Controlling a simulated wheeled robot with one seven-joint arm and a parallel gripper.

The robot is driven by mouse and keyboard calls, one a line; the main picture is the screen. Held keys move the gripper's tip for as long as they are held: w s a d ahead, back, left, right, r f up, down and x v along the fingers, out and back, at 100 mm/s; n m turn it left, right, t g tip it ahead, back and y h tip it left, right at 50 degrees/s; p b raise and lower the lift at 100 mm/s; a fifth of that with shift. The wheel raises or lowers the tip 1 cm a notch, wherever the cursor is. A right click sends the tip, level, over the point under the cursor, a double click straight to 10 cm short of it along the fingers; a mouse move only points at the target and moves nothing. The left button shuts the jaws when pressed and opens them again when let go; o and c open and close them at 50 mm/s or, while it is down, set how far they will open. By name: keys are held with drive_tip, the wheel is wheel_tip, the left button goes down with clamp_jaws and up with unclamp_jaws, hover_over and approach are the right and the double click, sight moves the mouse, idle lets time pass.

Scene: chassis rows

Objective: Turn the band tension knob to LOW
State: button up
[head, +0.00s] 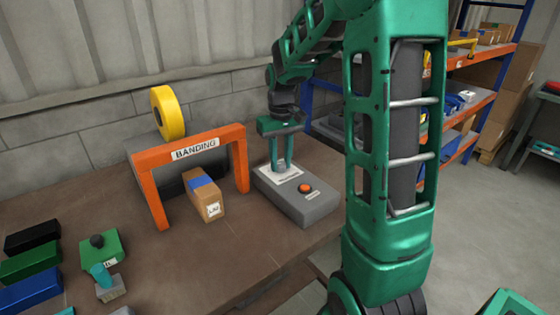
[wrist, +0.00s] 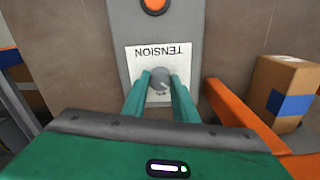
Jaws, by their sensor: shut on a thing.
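The band tension knob (wrist: 159,77) is a small grey round knob on a white label marked TENSION (wrist: 158,54), which reads upside down in the wrist view. The label (head: 283,175) sits on a grey control box (head: 310,208) beside the banding machine. My gripper (wrist: 159,85) points down at the box, with its two green fingers shut on the knob, one on each side. In the head view my gripper (head: 281,168) hides the knob. The small scale print on the label is too small to read and partly covered by the fingers.
An orange BANDING arch (head: 195,148) with a yellow roll (head: 167,112) stands left of the box, a cardboard box (head: 203,195) under it. An orange button (head: 305,187) is on the control box. Green, blue and black items lie at the table's left. Shelving stands behind on the right.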

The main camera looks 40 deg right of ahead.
sight(280, 163)
drive_tip(key=o, duration=1.1)
drive_tip(key=shift+a, duration=0.1)
drive_tip(key=shift+c, duration=0.2)
drive_tip(key=shift+r, duration=0.15)
wheel_tip(280, 163, up, 10)
drive_tip(key=shift+r, duration=0.25)
drive_tip(key=s+f+m, duration=0.1)
drive_tip(key=s+f, duration=0.1)
drive_tip(key=s, duration=0.7)
drive_tip(key=s+a+f+m, duration=0.1)
drive_tip(key=s+f+m, duration=0.1)
drive_tip(key=s, duration=0.8)
drive_tip(key=s+a+f+m, duration=0.1)
drive_tip(key=s+f, duration=0.2)
drive_tip(key=s, duration=0.6)
drive_tip(key=shift+s+f, duration=0.35)
drive_tip(key=shift+f, duration=0.05)
